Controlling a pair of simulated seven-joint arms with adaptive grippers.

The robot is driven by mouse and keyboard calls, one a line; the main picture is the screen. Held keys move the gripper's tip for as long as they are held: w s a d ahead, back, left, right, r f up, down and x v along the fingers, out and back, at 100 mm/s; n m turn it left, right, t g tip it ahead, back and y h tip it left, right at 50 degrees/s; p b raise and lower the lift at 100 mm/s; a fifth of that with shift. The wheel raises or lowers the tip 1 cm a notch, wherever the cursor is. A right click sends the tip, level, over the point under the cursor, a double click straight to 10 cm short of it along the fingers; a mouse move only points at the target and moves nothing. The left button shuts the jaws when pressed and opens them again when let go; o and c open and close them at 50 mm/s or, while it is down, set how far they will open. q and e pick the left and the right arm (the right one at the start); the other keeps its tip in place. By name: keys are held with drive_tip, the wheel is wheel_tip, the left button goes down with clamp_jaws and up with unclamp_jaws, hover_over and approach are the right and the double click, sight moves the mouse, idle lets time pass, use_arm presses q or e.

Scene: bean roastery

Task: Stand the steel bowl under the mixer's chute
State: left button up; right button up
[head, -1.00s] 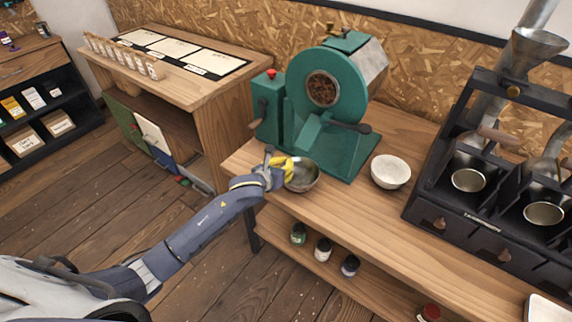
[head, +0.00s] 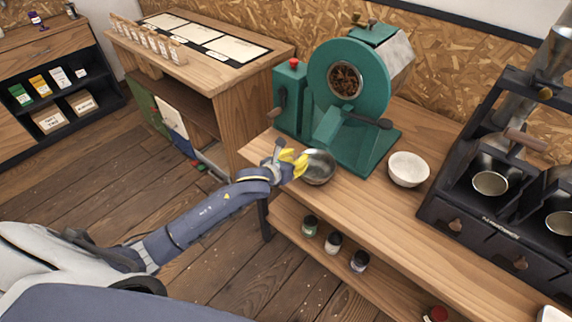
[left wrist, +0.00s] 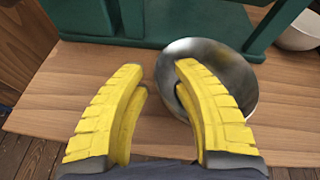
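The steel bowl (head: 320,168) stands upright on the wooden bench at the front foot of the green mixer (head: 345,80). The mixer's sloping green chute (head: 327,124) is just behind and above the bowl in the head view. My left gripper (head: 297,160) is at the bowl's left side. In the left wrist view my left gripper (left wrist: 160,78) has its yellow fingers spread, with nothing clasped. Its right finger overlaps the bowl (left wrist: 240,75) and its left finger is outside it. Whether a finger touches the rim cannot be told. My right gripper is not in view.
A white bowl (head: 408,169) stands to the right on the bench. A black sample roaster (head: 480,215) with steel cups is farther right. Small jars (head: 333,242) stand on the lower shelf. The bench front (head: 385,215) is clear.

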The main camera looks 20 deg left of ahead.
use_arm(q)
drive_tip(key=v, duration=0.8)
idle(1.4)
